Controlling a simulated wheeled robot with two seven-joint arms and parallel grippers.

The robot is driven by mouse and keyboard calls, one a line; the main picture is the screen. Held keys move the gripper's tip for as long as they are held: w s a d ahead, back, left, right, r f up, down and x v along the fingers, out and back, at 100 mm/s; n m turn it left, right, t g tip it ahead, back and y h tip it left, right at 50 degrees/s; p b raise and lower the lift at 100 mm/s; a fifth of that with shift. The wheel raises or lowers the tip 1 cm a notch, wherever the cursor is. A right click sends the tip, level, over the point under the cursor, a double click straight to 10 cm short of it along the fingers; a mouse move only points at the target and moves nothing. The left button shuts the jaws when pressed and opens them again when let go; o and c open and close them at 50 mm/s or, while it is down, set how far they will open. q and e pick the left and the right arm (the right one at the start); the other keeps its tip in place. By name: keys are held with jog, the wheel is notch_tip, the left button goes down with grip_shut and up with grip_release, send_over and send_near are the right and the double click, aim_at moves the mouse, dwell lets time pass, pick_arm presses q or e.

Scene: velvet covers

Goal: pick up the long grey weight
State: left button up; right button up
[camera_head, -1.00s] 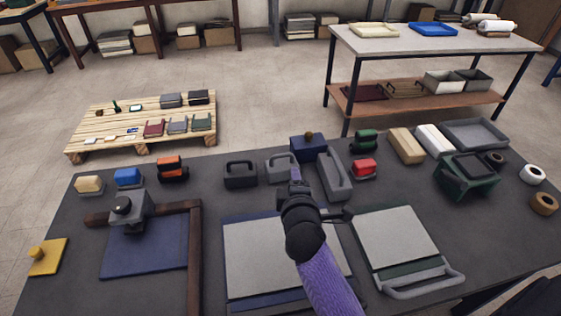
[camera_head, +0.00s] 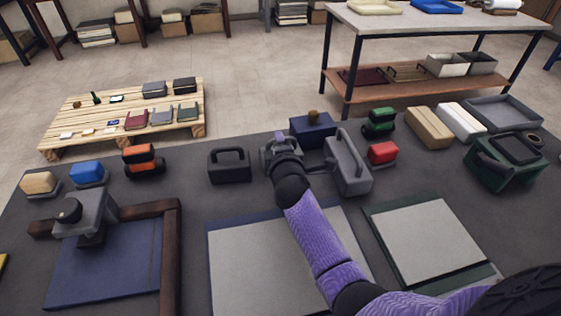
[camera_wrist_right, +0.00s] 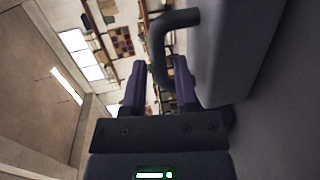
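The long grey weight (camera_head: 352,177) stands on the dark table in the head view, with a long bar handle along its top. A shorter grey weight (camera_head: 268,157) stands just left of it, largely hidden by my right gripper (camera_head: 279,141). In the wrist view the right gripper (camera_wrist_right: 160,82) has its two purple fingers apart. A dark grey handle (camera_wrist_right: 157,48) runs between them, with a gap visible. A big grey block (camera_wrist_right: 232,50) fills the right of that view; I cannot tell for sure which weight it is. My left gripper is out of view.
A black weight (camera_head: 229,166) stands to the left. A blue box (camera_head: 312,130) is behind, and a red block (camera_head: 382,153) and green block (camera_head: 379,122) are to the right. Flat grey panels (camera_head: 262,265) lie in front.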

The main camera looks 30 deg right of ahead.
jog(key=shift+x, duration=0.85)
grip_shut()
jog(key=shift+a, duration=0.1)
dwell(0.6)
